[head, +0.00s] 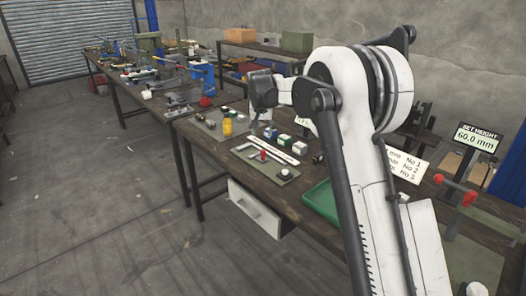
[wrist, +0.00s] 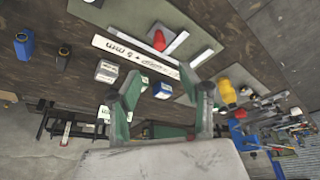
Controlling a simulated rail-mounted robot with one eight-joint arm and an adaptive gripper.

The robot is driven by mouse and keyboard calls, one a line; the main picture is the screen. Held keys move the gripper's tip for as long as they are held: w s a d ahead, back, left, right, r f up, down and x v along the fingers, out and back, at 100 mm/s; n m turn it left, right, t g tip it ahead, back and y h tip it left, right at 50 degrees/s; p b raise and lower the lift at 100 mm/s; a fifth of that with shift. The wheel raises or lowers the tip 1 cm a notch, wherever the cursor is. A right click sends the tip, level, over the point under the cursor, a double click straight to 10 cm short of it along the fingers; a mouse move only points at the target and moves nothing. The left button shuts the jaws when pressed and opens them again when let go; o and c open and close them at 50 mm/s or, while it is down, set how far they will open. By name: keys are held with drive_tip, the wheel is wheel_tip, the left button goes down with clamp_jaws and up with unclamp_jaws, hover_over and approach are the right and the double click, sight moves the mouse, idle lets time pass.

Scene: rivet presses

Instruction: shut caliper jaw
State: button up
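A long white strip with black "mm" lettering (head: 273,150) lies on the bench and looks like the caliper's scale. In the wrist view the strip (wrist: 135,54) runs diagonally beyond my fingers. Grey pieces at its right end may be jaws, but my right finger partly overlaps that area, and I cannot tell how wide any jaw gap is. My gripper (wrist: 162,88) has its two green-grey fingers spread wide with nothing held between them.
A red-knobbed piece (head: 264,156) sits on a grey-green plate (head: 249,154) beside the strip. A yellow bottle (head: 227,126) and small labelled blocks (head: 284,140) stand close by. A green tray (head: 322,201) is nearer the front. A set-height display (head: 475,138) reads 60.0 mm.

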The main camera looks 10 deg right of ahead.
sight(263, 151)
drive_tip(key=x, duration=1.3)
drive_tip(key=shift+w+f, duration=0.1)
drive_tip(key=shift+f, duration=0.05)
clamp_jaws()
